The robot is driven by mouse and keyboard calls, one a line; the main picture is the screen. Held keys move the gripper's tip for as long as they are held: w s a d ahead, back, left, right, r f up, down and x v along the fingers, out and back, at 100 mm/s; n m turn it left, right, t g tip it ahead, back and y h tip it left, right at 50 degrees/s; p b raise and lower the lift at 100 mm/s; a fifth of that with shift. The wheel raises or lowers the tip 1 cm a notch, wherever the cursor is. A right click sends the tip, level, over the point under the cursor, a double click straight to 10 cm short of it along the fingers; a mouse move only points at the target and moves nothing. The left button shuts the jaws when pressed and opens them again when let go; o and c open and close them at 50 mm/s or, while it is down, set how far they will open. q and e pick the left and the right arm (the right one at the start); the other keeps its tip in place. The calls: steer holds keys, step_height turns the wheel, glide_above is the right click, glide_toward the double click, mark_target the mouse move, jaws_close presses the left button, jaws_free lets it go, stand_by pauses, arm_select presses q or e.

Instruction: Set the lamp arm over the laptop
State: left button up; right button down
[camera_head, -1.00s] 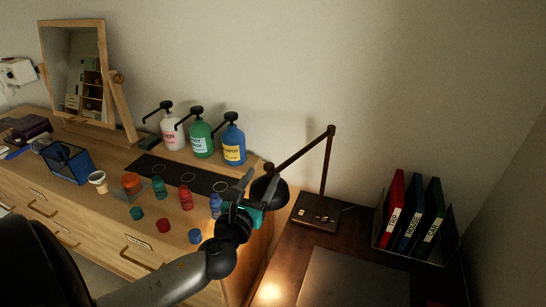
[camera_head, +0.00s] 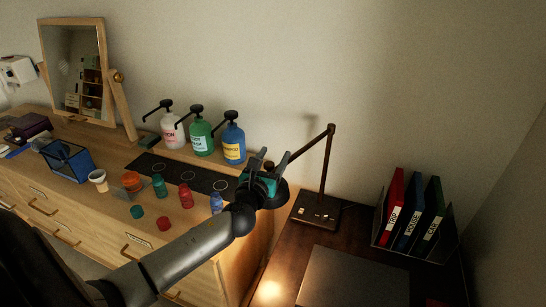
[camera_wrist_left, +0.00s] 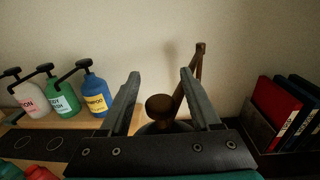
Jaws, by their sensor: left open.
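The desk lamp has a dark base (camera_head: 317,211) on the dark desk, an upright post and an upper arm (camera_head: 309,146) that slopes down left to a dark lamp head (camera_head: 275,196). My left gripper (camera_head: 272,160) is open at the lamp head, partly covering it. In the left wrist view the lamp's brown knob (camera_wrist_left: 159,107) shows between the open fingers of the left gripper (camera_wrist_left: 160,80), apart from both. The closed grey laptop (camera_head: 352,278) lies on the desk at the bottom, right of the lit spot. My right gripper is not in view.
A black holder (camera_head: 442,240) with red, blue and green binders (camera_head: 408,218) stands right of the lamp. Three pump bottles (camera_head: 201,137), small jars and caps stand on the wooden dresser (camera_head: 120,222) at left. A mirror (camera_head: 76,68) stands behind.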

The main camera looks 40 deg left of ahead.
arm_select(q)
jaws_close()
stand_by(0.4)
stand_by(0.9)
